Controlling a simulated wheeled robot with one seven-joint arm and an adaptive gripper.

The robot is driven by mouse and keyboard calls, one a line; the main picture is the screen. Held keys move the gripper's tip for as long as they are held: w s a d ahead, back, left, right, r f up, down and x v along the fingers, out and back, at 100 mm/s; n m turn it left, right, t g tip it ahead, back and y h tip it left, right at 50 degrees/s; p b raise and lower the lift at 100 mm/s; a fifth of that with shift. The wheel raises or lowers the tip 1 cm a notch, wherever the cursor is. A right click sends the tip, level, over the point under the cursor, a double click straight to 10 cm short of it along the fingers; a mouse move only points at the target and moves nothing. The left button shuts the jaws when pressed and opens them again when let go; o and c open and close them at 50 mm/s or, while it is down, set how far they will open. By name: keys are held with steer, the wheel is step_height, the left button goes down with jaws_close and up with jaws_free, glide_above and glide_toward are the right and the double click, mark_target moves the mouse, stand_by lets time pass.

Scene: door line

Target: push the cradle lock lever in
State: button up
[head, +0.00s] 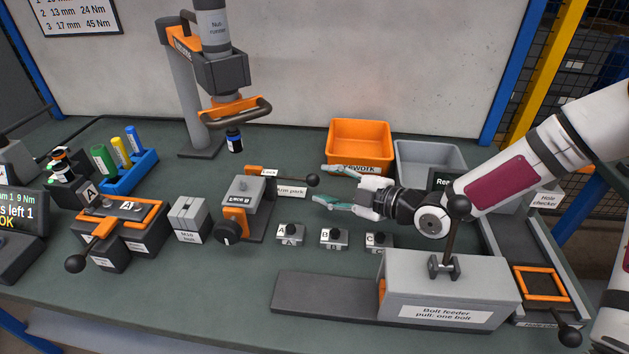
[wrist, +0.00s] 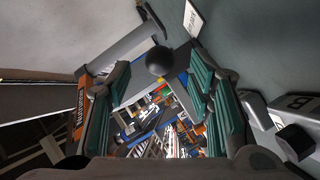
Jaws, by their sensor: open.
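The cradle (head: 242,194) is a grey block with an orange side and a black knob, standing mid-table. Its lock lever (head: 290,177) runs to the right from an orange post beside a "Lock" label and ends in a black ball. My gripper (head: 322,184) is open, pointing left, with its teal-padded fingers just right of the ball. In the wrist view the black ball (wrist: 160,61) shows between the open fingers (wrist: 160,90), toward their upper ends. I cannot tell whether a finger touches it. Nothing is held.
Small blocks A (head: 290,235), B (head: 334,238) and C (head: 379,242) stand in front of my gripper. The bolt feeder (head: 447,290) is at front right. An orange rework bin (head: 360,142) and a grey bin (head: 428,157) stand behind. The nut runner (head: 222,70) hangs behind the cradle.

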mark_target(318, 182)
steer(key=shift+x, duration=2.5)
jaws_close()
